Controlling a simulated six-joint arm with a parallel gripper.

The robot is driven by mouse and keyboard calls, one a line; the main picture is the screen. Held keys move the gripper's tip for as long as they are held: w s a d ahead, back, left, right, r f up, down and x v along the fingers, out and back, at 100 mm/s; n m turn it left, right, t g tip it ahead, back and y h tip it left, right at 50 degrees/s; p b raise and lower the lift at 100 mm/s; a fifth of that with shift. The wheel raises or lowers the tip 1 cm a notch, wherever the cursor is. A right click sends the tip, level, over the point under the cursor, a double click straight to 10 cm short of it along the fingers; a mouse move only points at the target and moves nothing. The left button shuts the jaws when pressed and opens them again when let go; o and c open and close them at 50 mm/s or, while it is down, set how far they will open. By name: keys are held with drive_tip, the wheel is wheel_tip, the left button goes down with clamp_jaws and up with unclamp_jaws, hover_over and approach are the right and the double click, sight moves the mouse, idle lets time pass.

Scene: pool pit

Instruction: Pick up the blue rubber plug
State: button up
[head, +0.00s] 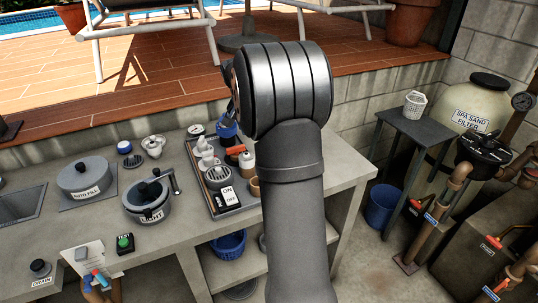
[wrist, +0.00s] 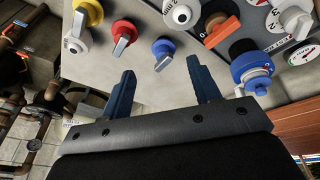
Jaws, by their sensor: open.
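My gripper (wrist: 161,66) is open and empty, its two dark blue fingers apart in the wrist view. In the head view my arm hides it. Ahead of the gap between the fingers is a small blue round piece (wrist: 163,46) with a silver lever. To the right of the right finger is a larger blue flanged piece (wrist: 254,72) with a dark top; a matching blue piece shows beside my arm in the head view (head: 228,129). I cannot tell for certain which blue piece is the rubber plug. The fingers appear to touch none of them.
A red lever knob (wrist: 124,30), a yellow one (wrist: 89,10) and an orange handle (wrist: 221,33) are close to the fingers. The counter (head: 60,235) carries a grey tray (head: 238,208) of crowded fittings. A side table (head: 415,127) and pipes stand right.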

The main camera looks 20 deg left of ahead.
wheel_tip(320, 180, up, 3)
drive_tip(key=w+a+m+t, duration=0.1)
drive_tip(key=w+m, duration=0.1)
drive_tip(key=m, duration=0.2)
drive_tip(key=shift+m, duration=0.3)
drive_tip(key=shift+w+d+x, duration=0.1)
drive_tip(key=shift+d+x, duration=0.05)
drive_tip(key=shift+x, duration=2.65)
drive_tip(key=shift+w+d+x, duration=0.1)
drive_tip(key=shift+w+x, duration=0.05)
drive_tip(key=shift+x, duration=2.7)
drive_tip(key=shift+w+d+x, duration=0.1)
drive_tip(key=shift+d+x, duration=0.05)
drive_tip(key=shift+x, duration=2.65)
drive_tip(key=shift+r, duration=0.2)
drive_tip(key=c, duration=1.1)
